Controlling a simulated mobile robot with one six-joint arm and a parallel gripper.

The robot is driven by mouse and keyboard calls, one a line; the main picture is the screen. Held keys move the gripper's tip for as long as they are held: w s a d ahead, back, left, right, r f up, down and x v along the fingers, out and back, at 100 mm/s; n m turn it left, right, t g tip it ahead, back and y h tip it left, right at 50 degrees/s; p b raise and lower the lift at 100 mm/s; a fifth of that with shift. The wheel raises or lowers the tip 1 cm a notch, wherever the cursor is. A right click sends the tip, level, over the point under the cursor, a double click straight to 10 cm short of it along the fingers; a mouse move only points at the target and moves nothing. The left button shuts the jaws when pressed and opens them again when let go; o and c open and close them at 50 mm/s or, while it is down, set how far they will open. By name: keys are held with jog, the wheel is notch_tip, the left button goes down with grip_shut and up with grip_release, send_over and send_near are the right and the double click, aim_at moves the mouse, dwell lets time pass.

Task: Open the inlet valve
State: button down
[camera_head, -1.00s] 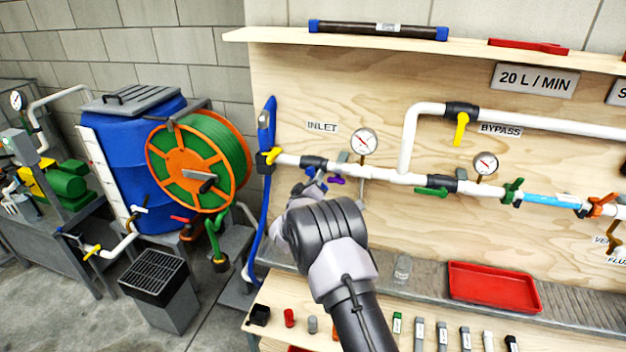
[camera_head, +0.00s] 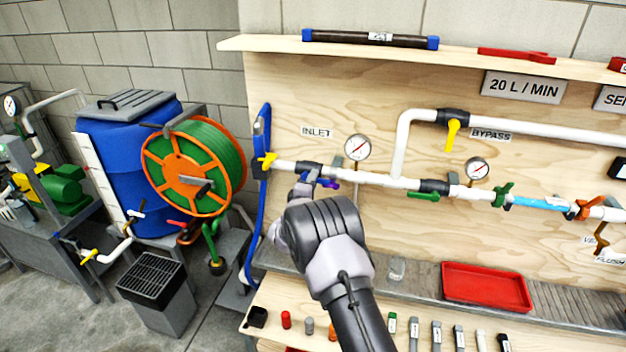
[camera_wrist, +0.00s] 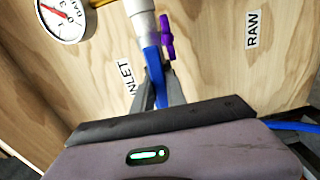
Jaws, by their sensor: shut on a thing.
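The inlet valve (camera_head: 309,171) is a dark body in the white pipe, below and left of the INLET label (camera_head: 317,132). Its blue handle (camera_wrist: 153,62) shows in the wrist view, between the fingers of my gripper (camera_wrist: 157,80). My gripper is shut on this handle. In the head view, my gripper (camera_head: 303,188) is just below the valve, and my wrist hides part of the handle. A small purple handle (camera_head: 329,183) sits just right of the valve; it also shows close beside the fingers in the wrist view (camera_wrist: 167,37).
A gauge (camera_head: 357,147) stands right of the inlet valve. A yellow handle (camera_head: 267,161) and blue hose (camera_head: 264,120) are at the pipe's left end. Green (camera_head: 423,197) and yellow bypass (camera_head: 452,134) handles are farther right. A red tray (camera_head: 487,287) lies on the ledge below.

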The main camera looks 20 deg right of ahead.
jog(key=shift+n, duration=0.3)
dwell(0.4)
jog(key=c, duration=1.3)
grip_release()
jog(key=shift+c, duration=0.2)
jog(key=p+v, duration=0.1)
jog(key=v, duration=1.6)
jog(key=shift+s+p, duration=0.2)
jog(key=shift+p, duration=0.2)
jog(key=shift+r, duration=0.15)
